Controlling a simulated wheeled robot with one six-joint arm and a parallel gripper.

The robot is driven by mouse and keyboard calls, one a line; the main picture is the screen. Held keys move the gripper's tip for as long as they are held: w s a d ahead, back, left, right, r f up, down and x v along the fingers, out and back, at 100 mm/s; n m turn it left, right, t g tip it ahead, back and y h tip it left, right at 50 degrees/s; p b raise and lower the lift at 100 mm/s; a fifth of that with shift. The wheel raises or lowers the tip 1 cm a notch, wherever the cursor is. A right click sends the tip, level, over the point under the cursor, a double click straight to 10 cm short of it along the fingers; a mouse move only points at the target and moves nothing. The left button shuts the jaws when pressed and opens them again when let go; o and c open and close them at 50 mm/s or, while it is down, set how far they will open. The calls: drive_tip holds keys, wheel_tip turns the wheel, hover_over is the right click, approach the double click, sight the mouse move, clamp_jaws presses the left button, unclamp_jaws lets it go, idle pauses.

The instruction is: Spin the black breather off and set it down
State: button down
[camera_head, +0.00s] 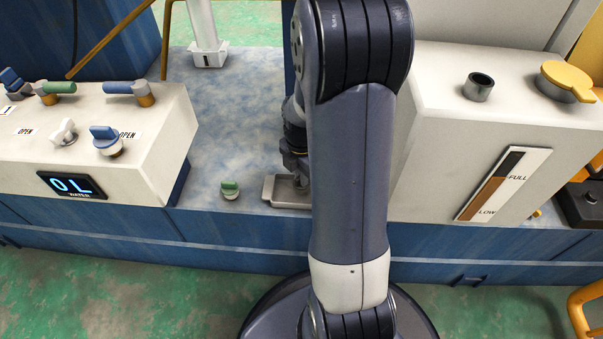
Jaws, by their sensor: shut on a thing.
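My gripper (295,158) is low over the small grey tray (268,190) on the blue deck, partly behind my arm. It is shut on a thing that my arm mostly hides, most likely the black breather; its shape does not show. No black breather shows elsewhere in view. On top of the white tank (425,150) at the right, a short grey neck (478,88) stands bare with a dark open mouth. I cannot tell whether the held thing touches the tray.
A yellow cap (567,78) sits beside the neck on the tank. A sight gauge (503,184) is on the tank's front. A white valve panel (150,170) is further left. The deck between is clear.

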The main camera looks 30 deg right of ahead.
drive_tip(key=shift+f, duration=0.5)
drive_tip(key=c, duration=1.4)
unclamp_jaws()
drive_tip(key=shift+r, duration=0.1)
wheel_tip(320, 180, up, 11)
drive_tip(key=p, duration=0.4)
drive_tip(key=shift+f, duration=0.2)
drive_tip(key=shift+f, duration=0.1)
